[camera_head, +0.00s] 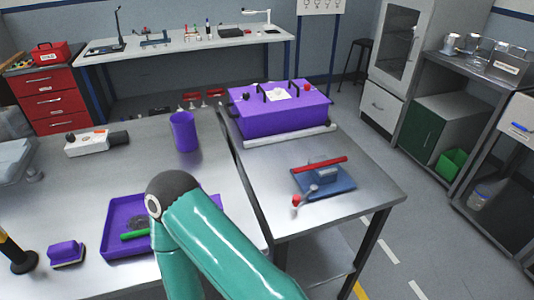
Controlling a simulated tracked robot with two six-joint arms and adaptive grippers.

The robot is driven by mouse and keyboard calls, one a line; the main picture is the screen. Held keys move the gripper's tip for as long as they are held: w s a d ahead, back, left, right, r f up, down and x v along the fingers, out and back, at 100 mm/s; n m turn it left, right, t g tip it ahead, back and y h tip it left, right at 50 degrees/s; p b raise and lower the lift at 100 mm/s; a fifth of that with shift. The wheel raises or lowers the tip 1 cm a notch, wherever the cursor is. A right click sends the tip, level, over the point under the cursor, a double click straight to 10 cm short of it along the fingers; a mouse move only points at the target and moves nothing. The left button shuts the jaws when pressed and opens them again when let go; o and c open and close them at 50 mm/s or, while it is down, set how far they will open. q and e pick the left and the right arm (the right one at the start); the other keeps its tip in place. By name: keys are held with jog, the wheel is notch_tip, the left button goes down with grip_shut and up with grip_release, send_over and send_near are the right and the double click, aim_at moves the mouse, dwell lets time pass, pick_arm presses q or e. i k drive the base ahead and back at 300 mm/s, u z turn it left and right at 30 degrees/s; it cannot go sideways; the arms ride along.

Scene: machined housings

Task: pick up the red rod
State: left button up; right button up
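The red rod (320,164) lies across the top of a blue fixture (338,183) on the right-hand metal table. It runs nearly level, slightly raised at its right end. The fixture has a grey block under the rod and a lever with a red knob (296,199) at its front left. One of my teal arms crosses the lower middle of the view, its elbow over the purple tray. Neither of my grippers shows, and nothing touches the rod.
A purple case (280,118) stands behind the fixture. On the left table are a purple cup (184,132), a purple tray (113,229) with a green-handled tool (135,235), and a purple brush-like block (66,252). The right table's front is clear.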

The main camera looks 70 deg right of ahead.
aim_at(320, 165)
jog(key=z, duration=0.4)
jog(key=i, duration=0.15)
jog(key=u, duration=0.9)
jog(key=k, duration=2.65)
jog(key=z, duration=0.85)
jog(key=i, duration=1.35)
jog(key=u, duration=0.05)
